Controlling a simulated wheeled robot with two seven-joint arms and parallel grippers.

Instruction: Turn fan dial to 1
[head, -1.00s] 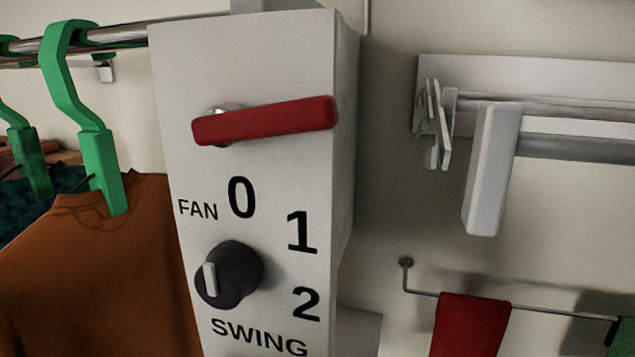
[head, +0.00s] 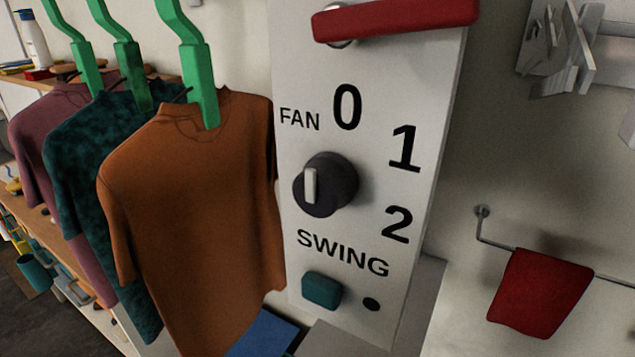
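The fan dial (head: 327,185) is a round dark knob with a light grey grip bar, on the front of a white panel (head: 295,230). Its bar stands nearly upright. The labels FAN, 0, 1 and 2 are printed above it and down its right side, with 0 at the top, 1 (head: 404,149) at the upper right and 2 at the lower right. Neither of my grippers shows in the head view.
A red lever (head: 400,18) sticks out above the dial. A teal button (head: 321,291) and a small dark spot sit below the word SWING. Shirts on green hangers, the orange one (head: 195,220) nearest, hang close left. A red towel (head: 540,293) hangs at right.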

